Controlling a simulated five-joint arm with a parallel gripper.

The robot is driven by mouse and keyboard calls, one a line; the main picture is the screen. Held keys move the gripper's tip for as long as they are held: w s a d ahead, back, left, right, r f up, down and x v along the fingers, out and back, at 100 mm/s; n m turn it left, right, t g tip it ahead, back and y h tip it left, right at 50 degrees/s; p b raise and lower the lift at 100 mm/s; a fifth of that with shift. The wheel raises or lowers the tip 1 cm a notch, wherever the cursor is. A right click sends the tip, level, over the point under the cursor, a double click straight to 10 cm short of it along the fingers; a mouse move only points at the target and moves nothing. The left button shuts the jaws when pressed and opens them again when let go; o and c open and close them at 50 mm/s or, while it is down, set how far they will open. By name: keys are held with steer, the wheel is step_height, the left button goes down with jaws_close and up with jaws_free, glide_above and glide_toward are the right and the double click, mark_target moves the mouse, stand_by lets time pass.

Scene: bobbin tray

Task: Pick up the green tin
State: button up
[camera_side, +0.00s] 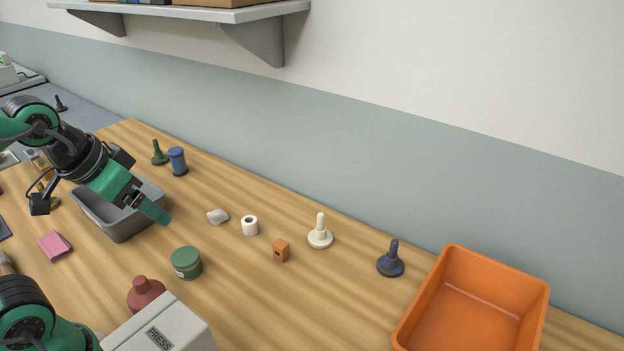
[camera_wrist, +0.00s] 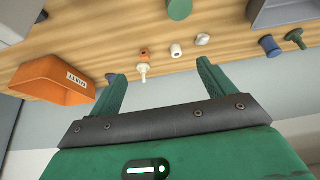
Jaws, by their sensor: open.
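The green tin (camera_side: 187,263) is a short round tin with a paler band, standing upright on the wooden table in the side view. It also shows, partly cut off by the top edge, in the wrist view (camera_wrist: 179,9). My gripper (camera_side: 163,216) is above the table near the right edge of the grey tray, behind and to the left of the tin. It is apart from the tin. In the wrist view its two green fingers (camera_wrist: 161,68) are spread, with nothing between them. From the side, the fingers overlap.
The grey tray (camera_side: 120,231) lies below my gripper. A dark red bobbin-like piece (camera_side: 146,294) and a white box marked PRESS (camera_side: 160,330) are near the tin. An orange cube (camera_side: 281,251), white roll (camera_side: 250,226) and orange bin (camera_side: 447,290) lie to the right.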

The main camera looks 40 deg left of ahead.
steer(key=shift+w, duration=0.1)
steer(key=n+g, duration=0.5)
steer(key=n, duration=0.5)
glide_above(185, 254)
step_height(185, 254, down, 15)
steer(key=shift+f, duration=0.2)
steer(key=shift+a+f+n+g, duration=0.1)
steer(key=shift+f+n+g, duration=0.2)
steer(key=shift+f+n, duration=0.15)
steer(key=shift+f, duration=1.3)
steer(key=shift+f, duration=2.6)
